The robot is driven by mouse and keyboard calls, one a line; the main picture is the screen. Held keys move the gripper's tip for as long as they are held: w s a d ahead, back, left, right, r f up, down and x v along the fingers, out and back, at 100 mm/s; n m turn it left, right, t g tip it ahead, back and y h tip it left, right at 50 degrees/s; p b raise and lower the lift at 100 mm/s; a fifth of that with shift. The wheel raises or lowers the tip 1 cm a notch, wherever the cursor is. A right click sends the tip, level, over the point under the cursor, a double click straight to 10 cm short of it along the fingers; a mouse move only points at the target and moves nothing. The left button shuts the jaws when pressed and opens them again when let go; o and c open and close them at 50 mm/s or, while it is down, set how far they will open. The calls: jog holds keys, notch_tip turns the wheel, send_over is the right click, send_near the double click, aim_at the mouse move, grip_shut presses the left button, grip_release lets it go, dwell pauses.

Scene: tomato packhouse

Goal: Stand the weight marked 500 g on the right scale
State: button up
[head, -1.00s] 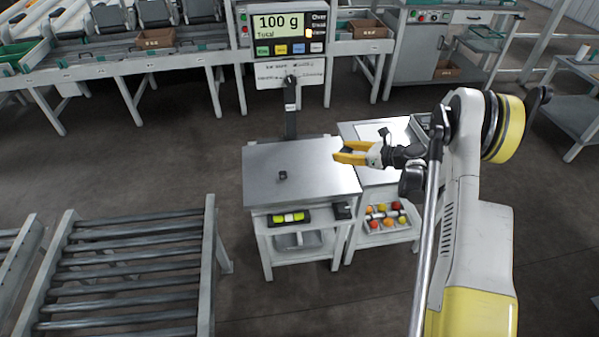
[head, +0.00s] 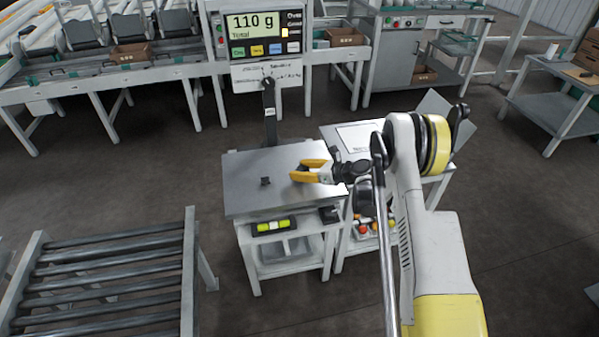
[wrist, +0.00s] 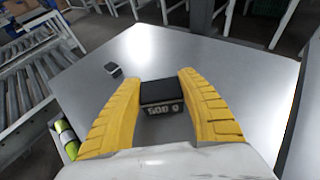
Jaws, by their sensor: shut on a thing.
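My gripper (head: 302,170) is over the right half of the steel scale plate (head: 240,195) in the head view. In the wrist view, its yellow fingers (wrist: 160,80) are shut on a dark block-shaped weight (wrist: 162,93). A smaller dark weight (head: 265,181) stands apart on the plate, left of my gripper, and also shows in the wrist view (wrist: 113,69). The scale display (head: 264,36) reads 110 g.
A post (head: 269,115) rises behind the plate. A side table with a white sheet (head: 362,136) stands to the right, with tomatoes on its lower shelf. A roller conveyor (head: 110,275) is at front left.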

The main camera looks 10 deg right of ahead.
jog(key=o, duration=1.4)
jog(key=shift+c, duration=0.2)
